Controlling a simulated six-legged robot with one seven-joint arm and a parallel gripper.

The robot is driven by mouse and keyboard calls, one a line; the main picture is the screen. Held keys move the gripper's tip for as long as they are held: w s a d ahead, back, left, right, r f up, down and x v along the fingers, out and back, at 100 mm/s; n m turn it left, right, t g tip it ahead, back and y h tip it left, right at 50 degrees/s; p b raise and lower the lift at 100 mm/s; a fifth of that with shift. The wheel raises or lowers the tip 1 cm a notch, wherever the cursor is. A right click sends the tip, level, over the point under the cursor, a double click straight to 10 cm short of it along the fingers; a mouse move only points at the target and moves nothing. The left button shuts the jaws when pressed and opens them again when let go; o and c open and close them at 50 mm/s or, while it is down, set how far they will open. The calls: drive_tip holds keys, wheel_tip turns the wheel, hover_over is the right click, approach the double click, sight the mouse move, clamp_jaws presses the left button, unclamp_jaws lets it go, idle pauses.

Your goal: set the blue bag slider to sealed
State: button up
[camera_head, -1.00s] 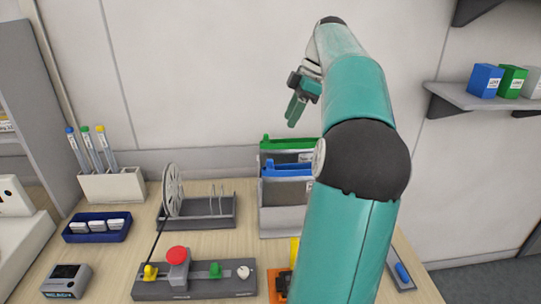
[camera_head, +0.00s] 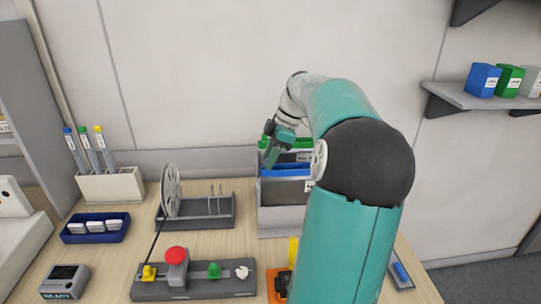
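The blue bag (camera_head: 287,171) stands upright in a grey holder (camera_head: 283,221), with its blue top strip showing left of my arm. In the earlier frame a small blue raised piece, likely its slider, shows at the strip's left end; now my gripper's fingers cover that spot. My gripper (camera_head: 271,160) points down at the left end of the blue strip. Whether it touches the slider, and whether its fingers are open or shut, I cannot tell. The right part of the bag is hidden behind my arm.
A green-topped bag (camera_head: 302,142) stands just behind the blue one. A rack with a reel (camera_head: 172,192) is to the left. A control panel with a red button (camera_head: 177,254) is in front. The wall (camera_head: 200,70) is close behind.

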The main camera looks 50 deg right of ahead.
clamp_jaws()
drive_tip(key=s+d, duration=1)
drive_tip(key=s, duration=0.1)
drive_tip(key=s+d, duration=0.5)
drive_tip(key=s, duration=0.1)
drive_tip(key=shift+s+d, duration=0.1)
unclamp_jaws()
